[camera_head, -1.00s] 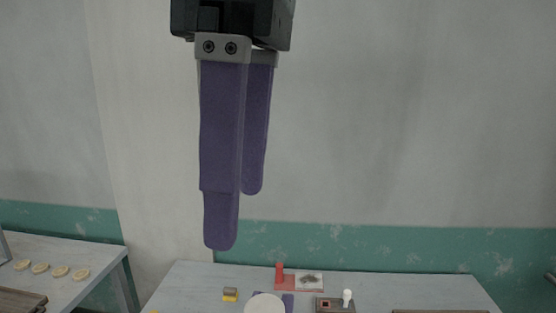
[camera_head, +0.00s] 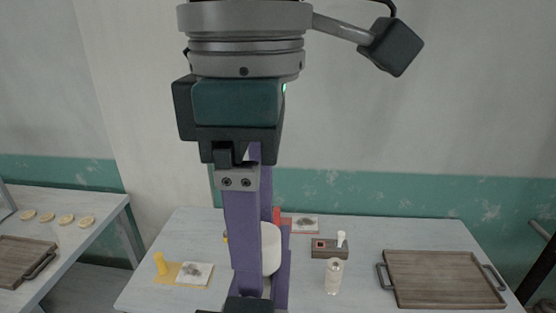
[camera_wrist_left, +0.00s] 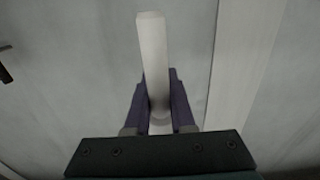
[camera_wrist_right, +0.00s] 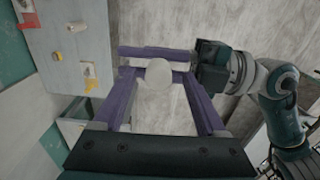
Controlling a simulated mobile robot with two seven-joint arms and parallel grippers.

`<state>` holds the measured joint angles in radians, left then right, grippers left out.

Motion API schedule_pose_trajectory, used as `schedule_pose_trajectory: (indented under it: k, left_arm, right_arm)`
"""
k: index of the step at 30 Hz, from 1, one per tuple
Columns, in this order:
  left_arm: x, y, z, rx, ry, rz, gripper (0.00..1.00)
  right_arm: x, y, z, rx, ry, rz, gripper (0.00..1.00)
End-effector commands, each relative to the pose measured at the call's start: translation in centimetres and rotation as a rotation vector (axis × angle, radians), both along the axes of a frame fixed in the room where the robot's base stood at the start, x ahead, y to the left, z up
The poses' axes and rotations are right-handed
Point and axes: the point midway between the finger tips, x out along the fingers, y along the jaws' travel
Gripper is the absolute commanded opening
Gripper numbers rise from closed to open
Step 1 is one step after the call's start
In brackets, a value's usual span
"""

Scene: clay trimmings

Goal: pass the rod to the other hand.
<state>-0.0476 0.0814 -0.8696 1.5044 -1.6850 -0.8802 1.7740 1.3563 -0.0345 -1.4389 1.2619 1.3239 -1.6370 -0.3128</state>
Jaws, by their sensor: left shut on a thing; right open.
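The rod (camera_head: 271,250) is a thick white cylinder, partly hidden behind purple fingers in the head view. My left gripper (camera_head: 256,250) comes down from above and is shut on the rod. In the left wrist view the rod (camera_wrist_left: 153,45) stands between its fingers. In the right wrist view the rod (camera_wrist_right: 158,73) is seen nearly end-on, with the left fingers lying crosswise at it. My right gripper (camera_wrist_right: 157,80) reaches up from below, its two fingers spread on either side of the rod with gaps. Its hold area is mostly hidden in the head view.
A side table (camera_head: 95,238) with several pale discs stands at the left. The grippers are close together.

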Motion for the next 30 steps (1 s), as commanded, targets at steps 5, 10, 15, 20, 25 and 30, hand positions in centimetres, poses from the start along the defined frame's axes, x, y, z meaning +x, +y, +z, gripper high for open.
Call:
schedule_pose_trajectory:
  k: [5, 10, 15, 20, 25, 30]
  left_arm:
    - [0.01, 0.00, 0.03, 0.000, -0.001, 0.000, 0.00]
    - [0.01, -0.01, 0.03, 0.000, -0.001, 0.000, 0.00]
    - [0.01, -0.01, 0.03, 0.000, -0.001, 0.000, 0.00]
    - [0.01, 0.00, 0.02, 0.000, -0.001, 0.000, 0.00]
    - [0.02, 0.02, 0.02, 0.000, 0.000, 0.001, 0.00]
    - [0.04, 0.05, 0.00, 0.000, 0.000, 0.001, 0.00]
  right_arm:
    - [0.01, 0.01, -0.45, 0.001, 0.000, 0.000, 0.74]
    - [0.00, 0.02, -0.44, 0.001, 0.000, 0.000, 0.74]
    - [0.00, 0.02, -0.42, 0.001, 0.000, 0.000, 0.55]
    - [-0.01, 0.03, -0.40, 0.001, 0.000, 0.000, 0.37]
    - [-0.06, 0.05, -0.40, 0.001, 0.002, 0.001, 0.18]
    - [-0.13, 0.08, -0.40, 0.002, 0.004, 0.002, 0.00]
